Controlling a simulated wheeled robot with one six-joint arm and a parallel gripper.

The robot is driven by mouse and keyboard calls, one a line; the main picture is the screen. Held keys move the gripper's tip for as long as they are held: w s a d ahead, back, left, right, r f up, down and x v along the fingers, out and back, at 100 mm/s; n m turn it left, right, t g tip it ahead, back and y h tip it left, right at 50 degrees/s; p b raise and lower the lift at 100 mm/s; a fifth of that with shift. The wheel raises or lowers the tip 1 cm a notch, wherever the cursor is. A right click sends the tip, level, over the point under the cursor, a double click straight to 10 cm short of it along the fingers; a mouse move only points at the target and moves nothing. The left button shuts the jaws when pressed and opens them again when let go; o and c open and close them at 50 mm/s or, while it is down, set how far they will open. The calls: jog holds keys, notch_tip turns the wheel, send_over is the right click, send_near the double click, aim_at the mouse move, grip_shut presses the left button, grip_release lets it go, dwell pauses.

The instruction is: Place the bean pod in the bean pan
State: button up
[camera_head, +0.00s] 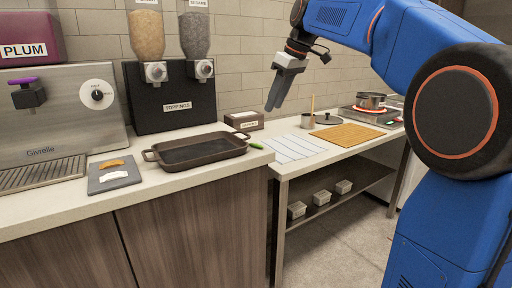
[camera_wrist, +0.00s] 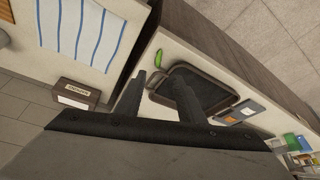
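The green bean pod (camera_head: 256,145) lies on the counter just right of the pan's right handle; it also shows in the wrist view (camera_wrist: 158,57). The dark pan (camera_head: 205,150) with two side handles stands on the counter and looks empty; it shows in the wrist view (camera_wrist: 207,92), partly behind a finger. I cannot read a label on it. My gripper (camera_head: 272,106) hangs in the air above and right of the pod, pointing down. In the wrist view its two fingers (camera_wrist: 157,84) are apart with nothing between them.
A grey board (camera_head: 113,182) with an orange item lies left of the pan. The toppings dispenser (camera_head: 176,105) and a small labelled box (camera_head: 244,121) stand behind. A striped cloth (camera_head: 290,148), bamboo mat (camera_head: 347,135) and stove pot (camera_head: 370,101) are to the right.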

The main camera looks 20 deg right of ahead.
send_near(256, 144)
notch_tip(256, 144, down, 2)
jog(key=shift+a+f, duration=0.2)
jog(key=shift+w+x, duration=0.15)
jog(key=shift+x, duration=1.15)
jog(key=shift+w+x, duration=0.15)
jog(key=shift+x, duration=1.1)
jog(key=shift+r, duration=0.15)
grip_shut()
